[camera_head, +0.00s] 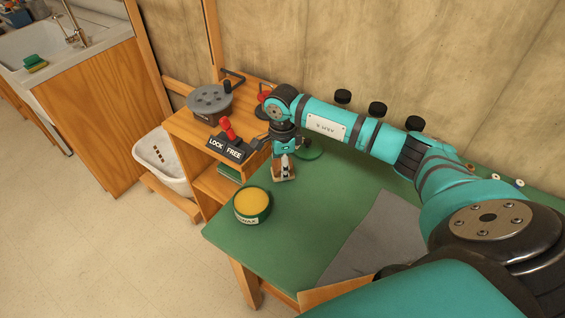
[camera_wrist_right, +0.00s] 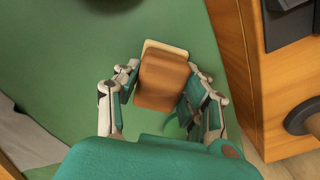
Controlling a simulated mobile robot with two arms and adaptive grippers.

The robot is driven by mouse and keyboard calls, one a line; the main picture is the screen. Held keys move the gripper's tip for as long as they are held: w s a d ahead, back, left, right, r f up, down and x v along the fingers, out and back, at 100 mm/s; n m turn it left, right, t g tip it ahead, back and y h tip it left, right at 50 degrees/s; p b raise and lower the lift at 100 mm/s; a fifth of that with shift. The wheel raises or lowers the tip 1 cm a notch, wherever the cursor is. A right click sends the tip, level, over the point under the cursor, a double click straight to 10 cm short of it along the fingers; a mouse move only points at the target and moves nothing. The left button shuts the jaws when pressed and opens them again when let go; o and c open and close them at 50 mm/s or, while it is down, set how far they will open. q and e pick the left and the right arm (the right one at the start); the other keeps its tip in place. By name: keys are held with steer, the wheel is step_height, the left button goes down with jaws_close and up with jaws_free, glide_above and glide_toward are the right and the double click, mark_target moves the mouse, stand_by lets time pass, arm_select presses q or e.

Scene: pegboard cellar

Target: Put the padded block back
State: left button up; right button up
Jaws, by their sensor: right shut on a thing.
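The padded block (camera_wrist_right: 162,82) is a brown, wood-like block with a cream layer showing along its far edge in the right wrist view. My right gripper (camera_wrist_right: 163,98) is shut on it, with a finger on either side. In the head view the block (camera_head: 283,176) shows small and partly hidden under my right gripper (camera_head: 284,165), over the left back part of the green table (camera_head: 300,232). I cannot tell whether it touches the tabletop. My left gripper is in neither view.
A round tin (camera_head: 252,204) with a yellow top stands near the table's left edge. A grey cloth (camera_head: 375,240) lies in the middle. On the wooden stand to the left are a LOCK/FREE lever panel (camera_head: 228,147) and a grey round device (camera_head: 208,104). A white basket (camera_head: 160,160) stands below.

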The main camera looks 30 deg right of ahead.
steer(key=o, duration=1.2)
steer(key=shift+f, duration=0.1)
steer(key=shift+o, duration=0.2)
steer(key=shift+r, duration=0.2)
steer(key=shift+w+r, duration=0.1)
steer(key=shift+r, duration=0.2)
step_height(320, 180, up, 11)
steer(key=b, duration=0.2)
steer(key=shift+r, duration=0.15)
